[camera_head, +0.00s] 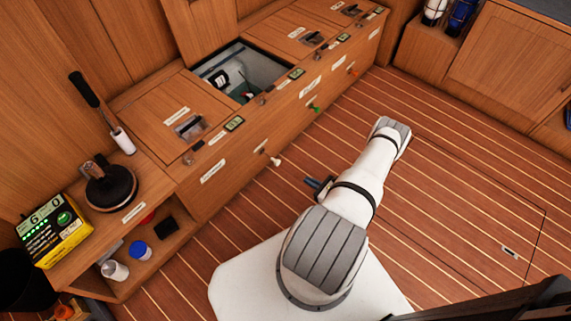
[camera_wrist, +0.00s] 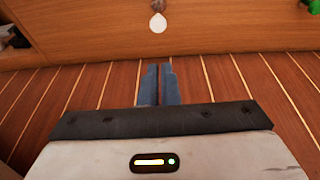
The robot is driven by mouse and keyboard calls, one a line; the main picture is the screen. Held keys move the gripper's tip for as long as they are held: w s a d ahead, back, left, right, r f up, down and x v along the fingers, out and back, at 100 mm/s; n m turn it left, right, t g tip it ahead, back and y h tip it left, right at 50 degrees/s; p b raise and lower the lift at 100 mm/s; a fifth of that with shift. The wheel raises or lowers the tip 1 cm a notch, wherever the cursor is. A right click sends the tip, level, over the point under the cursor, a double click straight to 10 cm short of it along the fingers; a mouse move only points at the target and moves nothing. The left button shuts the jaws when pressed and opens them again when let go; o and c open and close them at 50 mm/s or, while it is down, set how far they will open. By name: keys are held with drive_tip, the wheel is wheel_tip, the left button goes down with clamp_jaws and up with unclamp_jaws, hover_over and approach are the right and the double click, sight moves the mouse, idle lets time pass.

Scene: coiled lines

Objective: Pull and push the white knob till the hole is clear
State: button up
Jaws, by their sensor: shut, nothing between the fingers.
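The white knob (camera_head: 275,162) sticks out from the wooden front of the locker row, below the closed near lid. It also shows in the wrist view (camera_wrist: 158,23), at the top centre, straight ahead of my fingertips. My gripper (camera_wrist: 159,70) is shut and empty, its two blue fingers together over the floor, short of the knob. In the head view my gripper (camera_head: 309,182) shows as a small blue tip, apart from the knob and to its right. I cannot make out the hole in either view.
A green knob (camera_head: 315,107) and an orange knob (camera_head: 352,71) sit further along the same front. One locker (camera_head: 243,70) stands open between closed lids. A shelf with a blue-capped jar (camera_head: 140,250) is at left. The striped floor is clear.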

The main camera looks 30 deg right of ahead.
drive_tip(key=b+x, duration=0.1)
drive_tip(key=x, duration=0.3)
drive_tip(key=b+x, duration=0.1)
drive_tip(key=x, duration=0.3)
drive_tip(key=b+x, duration=0.1)
drive_tip(key=x, duration=0.3)
drive_tip(key=shift+w+a+r, duration=0.2)
drive_tip(key=shift+w, duration=0.25)
clamp_jaws()
drive_tip(key=shift+w+a+r, duration=0.1)
drive_tip(key=shift+w+a, duration=0.05)
drive_tip(key=shift+w, duration=0.25)
